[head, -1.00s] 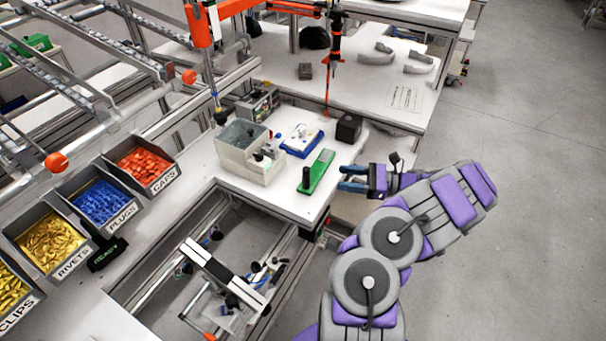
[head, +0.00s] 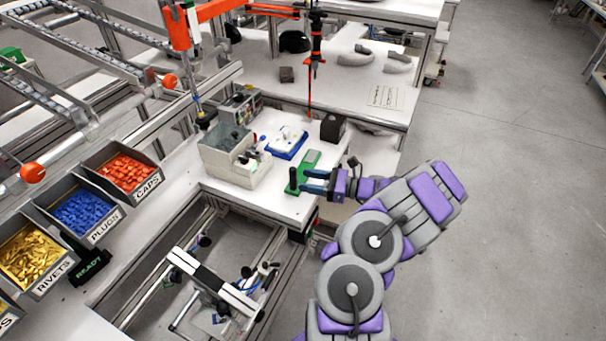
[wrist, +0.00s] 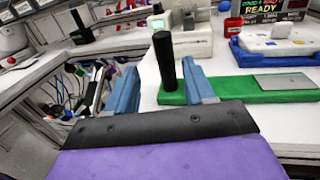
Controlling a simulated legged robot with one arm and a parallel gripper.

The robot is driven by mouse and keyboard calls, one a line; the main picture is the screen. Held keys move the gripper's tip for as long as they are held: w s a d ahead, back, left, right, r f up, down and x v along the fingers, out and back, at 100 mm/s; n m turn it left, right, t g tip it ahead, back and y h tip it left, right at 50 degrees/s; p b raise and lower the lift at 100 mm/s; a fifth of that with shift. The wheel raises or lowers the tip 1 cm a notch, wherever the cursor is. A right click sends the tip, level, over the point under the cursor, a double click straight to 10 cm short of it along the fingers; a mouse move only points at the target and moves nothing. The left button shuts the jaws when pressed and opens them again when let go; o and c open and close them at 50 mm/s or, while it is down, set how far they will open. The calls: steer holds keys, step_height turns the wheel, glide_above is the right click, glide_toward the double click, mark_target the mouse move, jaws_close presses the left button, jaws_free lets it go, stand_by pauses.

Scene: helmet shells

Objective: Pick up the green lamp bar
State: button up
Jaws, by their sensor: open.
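The green lamp bar (head: 309,160) lies flat on the white bench near its front corner. It has a flat green base with a grey plate on top and a dark upright post at its left end. It also shows in the wrist view (wrist: 232,93), where the post stands upright. My gripper (head: 304,181) has its blue fingers open at the post end of the bar. In the wrist view the post appears in the gap between my fingers (wrist: 158,68), nearer the right finger. I cannot tell whether the fingertips reach past the post. Nothing is held.
A grey bin (head: 235,158) stands left of the bar. A blue tray with a white part (head: 288,141) and a black box (head: 332,128) stand behind it. An orange-and-black tool (head: 312,55) hangs above the bench. Labelled part bins (head: 84,212) line the left.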

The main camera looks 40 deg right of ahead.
mark_target(293, 176)
steer(key=shift+w+a, duration=0.4)
steer(key=shift+a, duration=0.05)
steer(key=w+b, duration=0.1)
steer(key=w, duration=0.1)
steer(key=w+a, duration=0.1)
steer(key=w, duration=0.1)
steer(key=shift+f+b, duration=0.2)
steer(key=shift+b, duration=0.15)
steer(key=shift+w+a+r, duration=0.2)
steer(key=shift+a, duration=0.25)
steer(key=shift+c, duration=0.8)
jaws_close()
